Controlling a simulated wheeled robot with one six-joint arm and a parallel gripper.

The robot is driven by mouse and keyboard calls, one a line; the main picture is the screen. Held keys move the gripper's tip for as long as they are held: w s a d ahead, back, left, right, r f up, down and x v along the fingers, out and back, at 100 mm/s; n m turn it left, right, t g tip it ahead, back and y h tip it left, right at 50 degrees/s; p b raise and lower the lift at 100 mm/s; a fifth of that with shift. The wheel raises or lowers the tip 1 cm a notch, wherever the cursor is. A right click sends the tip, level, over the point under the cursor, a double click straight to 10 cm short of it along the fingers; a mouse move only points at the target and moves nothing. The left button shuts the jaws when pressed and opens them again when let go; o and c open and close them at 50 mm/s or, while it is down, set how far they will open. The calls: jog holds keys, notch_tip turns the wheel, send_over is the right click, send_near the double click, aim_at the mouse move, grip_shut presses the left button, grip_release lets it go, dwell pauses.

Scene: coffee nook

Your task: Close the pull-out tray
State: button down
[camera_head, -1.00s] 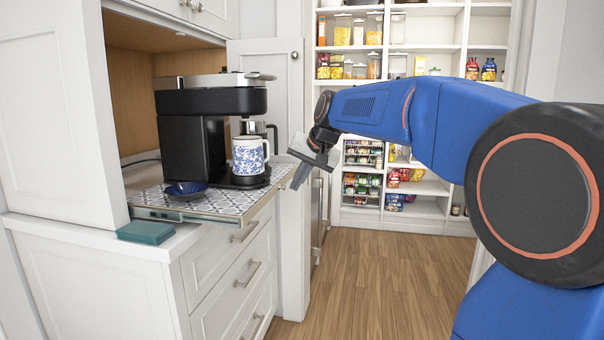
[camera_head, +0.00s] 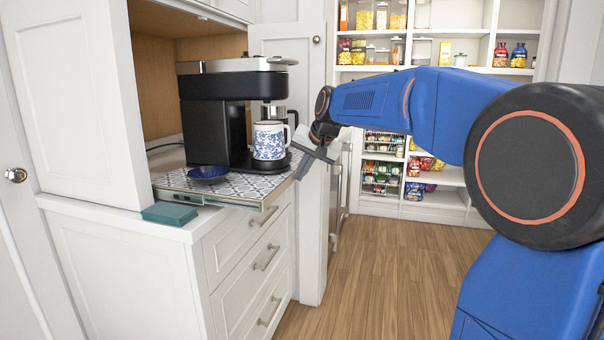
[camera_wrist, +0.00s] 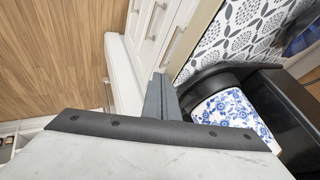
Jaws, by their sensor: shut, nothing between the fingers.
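The pull-out tray (camera_head: 240,188) has a grey-and-white leaf-pattern top and stands out past the cabinet front, over the drawers. It carries a black coffee machine (camera_head: 212,120), a blue-and-white mug (camera_head: 268,142) and a dark blue bowl (camera_head: 208,173). My gripper (camera_head: 304,166) is shut and empty, pointing down just right of the tray's front edge near the mug. In the wrist view the shut fingers (camera_wrist: 160,98) show beside the patterned tray (camera_wrist: 232,35) and the mug (camera_wrist: 232,112). I cannot tell whether the fingers touch the tray.
A teal box (camera_head: 170,213) lies on the counter ledge left of the tray. Drawers with handles (camera_head: 266,258) are below. An open cabinet door (camera_head: 290,70) stands behind the machine. Pantry shelves (camera_head: 440,190) are at the back. The wood floor (camera_head: 385,270) is clear.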

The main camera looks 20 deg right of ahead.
jog(key=shift+w+a, duration=0.1)
jog(key=w+a, duration=0.7)
jog(key=a, duration=0.2)
jog(key=w+a, duration=0.7)
jog(key=a, duration=0.3)
jog(key=w+a, duration=0.7)
jog(key=a, duration=0.3)
jog(key=shift+w+a+r, duration=0.1)
jog(key=shift+w+a, duration=0.15)
jog(key=shift+a, duration=0.1)
